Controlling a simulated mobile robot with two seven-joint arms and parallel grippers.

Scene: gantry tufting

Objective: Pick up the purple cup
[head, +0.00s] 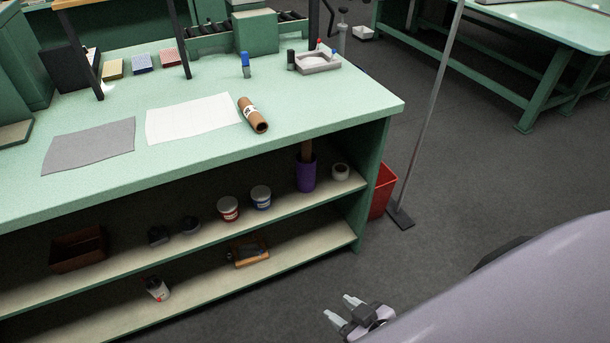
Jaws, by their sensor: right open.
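The purple cup (306,176) stands upright on the upper shelf under the green workbench, near its right end. A brown stick-like thing (306,150) rises out of the cup, its top close under the bench top. My right gripper (343,307) is at the bottom of the head view, in front of the shelves and lower in the picture than the cup. Its fingers are apart, and I see nothing between them. It is clear of the cup. My left gripper is not in view.
A white roll (340,171) stands right of the cup; blue (261,198) and red-labelled (228,209) tubs stand left. The green bench top (310,105) overhangs the shelf. A red bin (382,190) and a pole's base (400,216) stand right of the bench. Floor in front is clear.

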